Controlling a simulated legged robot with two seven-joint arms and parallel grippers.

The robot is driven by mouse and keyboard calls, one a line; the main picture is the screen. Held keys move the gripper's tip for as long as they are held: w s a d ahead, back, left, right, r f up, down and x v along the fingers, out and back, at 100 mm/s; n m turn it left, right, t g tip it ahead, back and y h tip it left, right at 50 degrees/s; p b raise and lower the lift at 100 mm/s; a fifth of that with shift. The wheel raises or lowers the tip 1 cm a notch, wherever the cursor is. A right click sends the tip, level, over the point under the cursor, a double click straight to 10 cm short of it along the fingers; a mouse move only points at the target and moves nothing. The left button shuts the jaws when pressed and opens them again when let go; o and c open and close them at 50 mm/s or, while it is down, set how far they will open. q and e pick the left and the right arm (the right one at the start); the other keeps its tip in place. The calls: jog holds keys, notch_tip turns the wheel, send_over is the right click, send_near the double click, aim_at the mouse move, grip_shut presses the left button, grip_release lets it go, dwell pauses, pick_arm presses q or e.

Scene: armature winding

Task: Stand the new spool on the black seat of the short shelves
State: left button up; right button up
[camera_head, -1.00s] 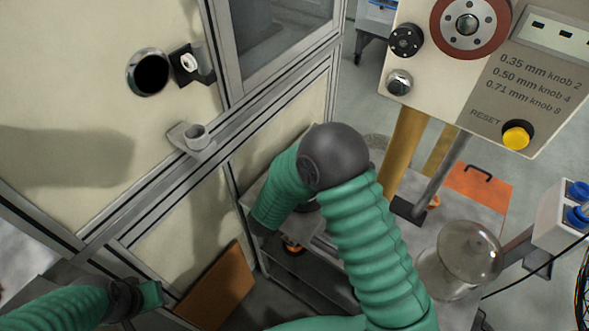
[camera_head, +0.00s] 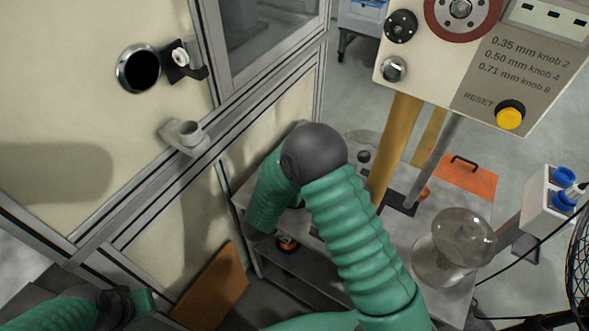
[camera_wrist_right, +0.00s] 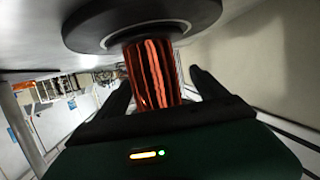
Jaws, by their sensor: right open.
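In the right wrist view a spool wound with copper wire (camera_wrist_right: 152,75) stands between the two fingers of my right gripper (camera_wrist_right: 160,82). The fingers are open, with a gap visible on the right side. A wide dark round disc (camera_wrist_right: 140,18) lies against the end of the spool away from the gripper; whether it is the black seat or a flange is unclear. In the head view my right arm reaches to the short shelves (camera_head: 310,272), and its gripper and the spool are hidden. My left gripper (camera_head: 143,302) is at the lower left; its jaws cannot be made out.
A cream cabinet with a metal frame (camera_head: 150,225) stands close on the left. A brown board (camera_head: 212,285) leans below it. Right of my arm are a yellow post (camera_head: 393,150), a control panel (camera_head: 450,60) and a pale, see-through flanged object (camera_head: 455,245) on a grey top.

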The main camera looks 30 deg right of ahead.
jog(key=p+v, duration=0.1)
jog(key=v, duration=1)
jog(key=shift+s+a+r, duration=0.2)
jog(key=shift+s+a, duration=0.05)
jog(key=shift+w+d, duration=0.1)
